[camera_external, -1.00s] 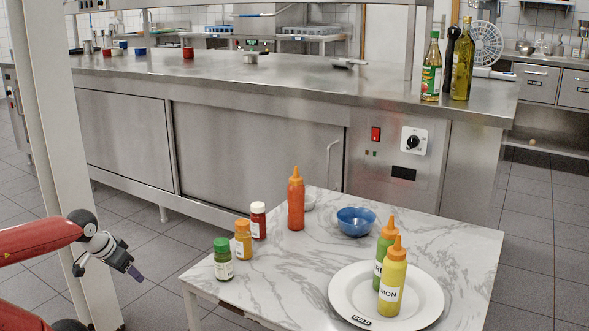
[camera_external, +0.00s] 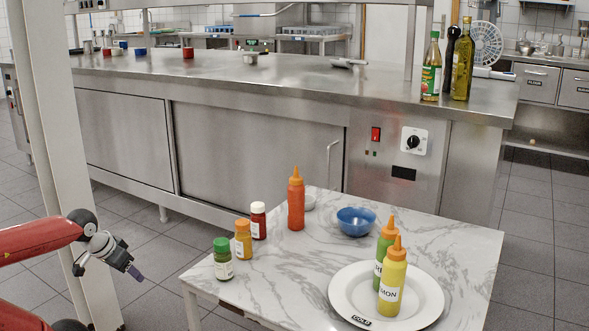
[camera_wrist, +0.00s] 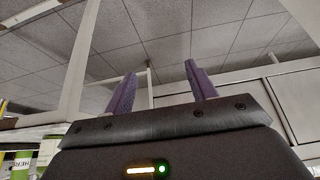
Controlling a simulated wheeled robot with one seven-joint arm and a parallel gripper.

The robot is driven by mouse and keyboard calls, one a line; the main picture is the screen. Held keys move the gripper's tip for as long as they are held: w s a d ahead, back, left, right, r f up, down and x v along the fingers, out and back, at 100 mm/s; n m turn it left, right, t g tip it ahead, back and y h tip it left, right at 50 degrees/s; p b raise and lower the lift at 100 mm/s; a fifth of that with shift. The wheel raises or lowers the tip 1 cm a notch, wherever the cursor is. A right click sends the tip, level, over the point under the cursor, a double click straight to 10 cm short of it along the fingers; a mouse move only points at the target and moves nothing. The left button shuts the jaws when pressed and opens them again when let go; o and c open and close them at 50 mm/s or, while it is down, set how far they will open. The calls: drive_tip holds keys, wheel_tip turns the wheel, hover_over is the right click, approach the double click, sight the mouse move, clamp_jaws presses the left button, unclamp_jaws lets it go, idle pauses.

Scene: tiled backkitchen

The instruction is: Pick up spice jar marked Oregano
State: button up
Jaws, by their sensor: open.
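Three spice jars stand upright in a row near the left corner of the marble table (camera_external: 290,262): a green-capped jar (camera_external: 223,262), an orange-capped jar (camera_external: 243,240) and a red jar with a white cap (camera_external: 258,221). Their labels are too small to read, so I cannot tell which is Oregano. My gripper (camera_external: 136,273) is left of the table, apart from the jars, with nothing in it. In the wrist view its two purple fingers (camera_wrist: 160,88) are spread apart with an empty gap between them.
An orange squeeze bottle (camera_external: 296,203) and a blue bowl (camera_external: 356,221) stand behind the jars. A white plate (camera_external: 425,298) holds a yellow bottle (camera_external: 391,283) and a green bottle (camera_external: 384,247). A white post (camera_external: 75,190) stands beside my arm. The steel counter (camera_external: 270,78) is behind.

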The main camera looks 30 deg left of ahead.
drive_tip(key=shift+o, duration=0.4)
wheel_tip(320, 180, up, 20)
drive_tip(key=m+h, duration=0.2)
drive_tip(key=m, duration=0.3)
hover_over(217, 251)
drive_tip(key=s+a, duration=0.2)
drive_tip(key=shift+h, duration=0.3)
drive_tip(key=f, duration=0.4)
drive_tip(key=shift+s+d+f, duration=0.15)
drive_tip(key=shift+s+d, duration=0.05)
drive_tip(key=shift+d, duration=0.1)
drive_tip(key=shift+w+d+f+t+b, duration=0.15)
drive_tip(key=shift+w+f+b, duration=0.1)
drive_tip(key=shift+f, duration=0.4)
drive_tip(key=shift+w+f+t+b, duration=0.15)
drive_tip(key=shift+w+f+b, duration=0.1)
drive_tip(key=shift+f, duration=0.35)
drive_tip(key=b+x, duration=0.1)
drive_tip(key=x, duration=0.4)
drive_tip(key=shift+w+f, duration=0.25)
drive_tip(key=shift+w, duration=0.15)
